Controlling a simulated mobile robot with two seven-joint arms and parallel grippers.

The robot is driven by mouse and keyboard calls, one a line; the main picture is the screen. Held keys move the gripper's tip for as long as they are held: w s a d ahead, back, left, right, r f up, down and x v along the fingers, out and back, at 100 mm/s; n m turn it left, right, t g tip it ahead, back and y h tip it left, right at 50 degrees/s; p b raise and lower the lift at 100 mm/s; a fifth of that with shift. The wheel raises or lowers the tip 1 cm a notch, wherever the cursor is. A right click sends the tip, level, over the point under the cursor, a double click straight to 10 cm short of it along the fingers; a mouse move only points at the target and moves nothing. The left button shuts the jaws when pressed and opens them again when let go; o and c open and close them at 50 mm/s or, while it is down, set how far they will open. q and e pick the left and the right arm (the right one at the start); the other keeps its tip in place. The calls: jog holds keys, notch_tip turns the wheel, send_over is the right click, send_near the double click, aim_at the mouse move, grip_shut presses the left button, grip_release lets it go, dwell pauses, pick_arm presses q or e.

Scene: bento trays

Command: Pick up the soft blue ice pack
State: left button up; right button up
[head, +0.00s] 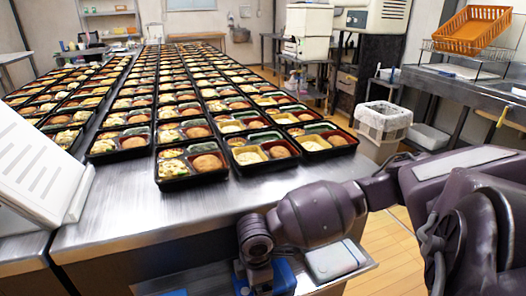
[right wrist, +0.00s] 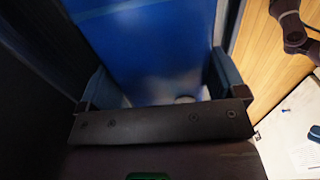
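A smooth bright blue surface, which looks like the soft ice pack (right wrist: 150,45), fills the middle of the right wrist view. My right gripper (right wrist: 155,85) has its two fingers wide apart, with the blue surface between and beyond them. Whether the fingers touch it I cannot tell. In the head view my right gripper (head: 262,284) points down at the table's front edge, and a blue patch (head: 284,276) shows beside it. Most of the pack is hidden there by my wrist and the lower frame edge. My left gripper is not in view.
Long rows of filled bento trays (head: 190,163) cover the steel table (head: 130,215), whose front strip is bare. A white flat object (head: 335,260) lies just right of my right wrist. A lined bin (head: 383,122) stands behind my right arm.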

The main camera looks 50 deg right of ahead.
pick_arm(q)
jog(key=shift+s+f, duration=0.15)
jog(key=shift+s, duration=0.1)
pick_arm(e)
jog(key=c, duration=0.5)
jog(key=shift+c, duration=0.2)
